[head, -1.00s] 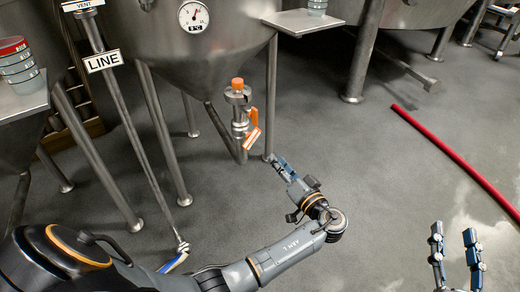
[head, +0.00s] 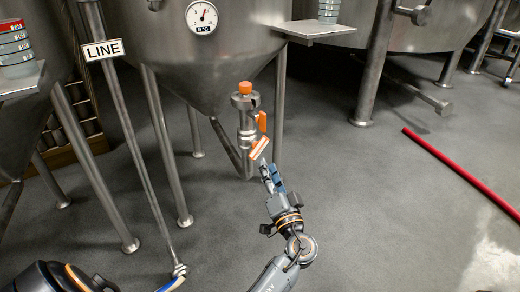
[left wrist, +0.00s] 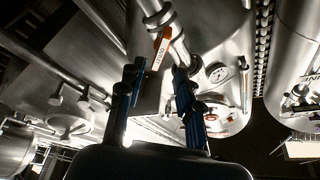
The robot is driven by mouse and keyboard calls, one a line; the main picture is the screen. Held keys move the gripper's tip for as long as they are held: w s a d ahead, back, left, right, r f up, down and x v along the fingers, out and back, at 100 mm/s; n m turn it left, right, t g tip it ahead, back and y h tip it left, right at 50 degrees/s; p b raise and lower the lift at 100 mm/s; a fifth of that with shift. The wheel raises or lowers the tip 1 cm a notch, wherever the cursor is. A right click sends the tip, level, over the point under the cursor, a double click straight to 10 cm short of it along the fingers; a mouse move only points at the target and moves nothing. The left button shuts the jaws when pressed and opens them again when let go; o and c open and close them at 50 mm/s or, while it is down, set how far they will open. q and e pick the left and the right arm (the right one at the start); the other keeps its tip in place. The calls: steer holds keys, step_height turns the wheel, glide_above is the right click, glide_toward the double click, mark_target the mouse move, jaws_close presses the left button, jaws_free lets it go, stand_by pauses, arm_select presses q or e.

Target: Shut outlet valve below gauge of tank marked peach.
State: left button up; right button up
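A steel cone-bottomed tank (head: 235,60) with a round dial gauge (head: 201,17) fills the upper middle of the head view. No peach marking is readable. Below its cone hangs the outlet valve (head: 246,118), with an orange cap on top and an orange handle (head: 259,148) with a white label, slanting down to the left. My left gripper (head: 267,172) is just below the handle. In the left wrist view the fingers (left wrist: 159,76) are apart, with the handle (left wrist: 161,48) ahead, between their lines; contact cannot be told.
A LINE sign (head: 104,49) is on a thin pipe left of the tank. Tank legs (head: 166,150) stand around the valve.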

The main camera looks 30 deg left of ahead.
mark_target(261, 150)
arm_select(q)
steer(key=x, duration=0.8)
steer(key=shift+w+a+b, duration=0.15)
steer(key=shift+a+b, duration=0.05)
steer(key=shift+b, duration=0.2)
jaws_close()
